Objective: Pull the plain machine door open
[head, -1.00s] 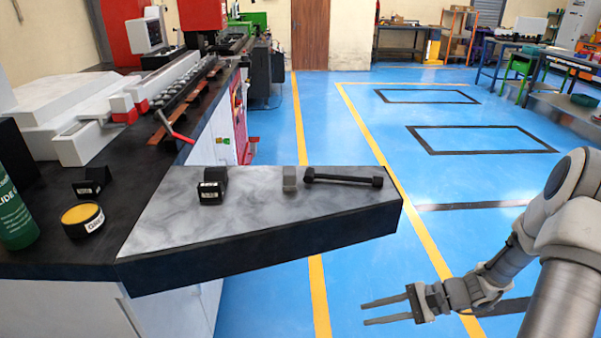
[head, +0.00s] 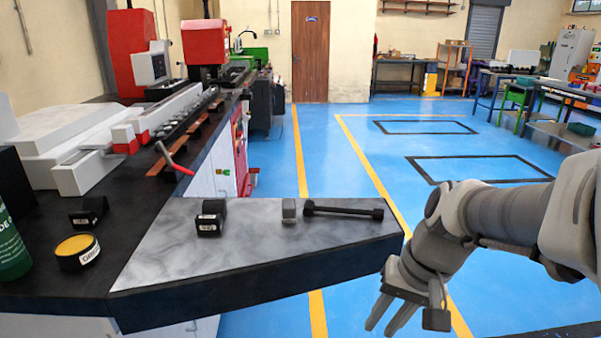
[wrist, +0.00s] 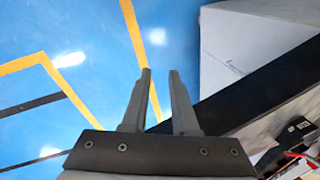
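The machine's side below the black worktop has white panels (head: 205,185) beside a red panel in the head view. I cannot tell which part is the plain door; no handle shows clearly on the white panels. A white flat surface (wrist: 250,45) with a small dark mark also shows in the wrist view, right of my fingers. My gripper (head: 387,318) is right of the worktop's projecting corner, low over the blue floor, fingers pointing down and left. In the wrist view my gripper (wrist: 160,75) is open, with an empty gap, apart from the white surface.
The grey-topped worktop (head: 250,240) juts out between my gripper and the white panels. It bears a black block (head: 211,218), a grey block (head: 289,210) and a black bar (head: 343,211). The blue floor (head: 340,165) right of the machine is clear.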

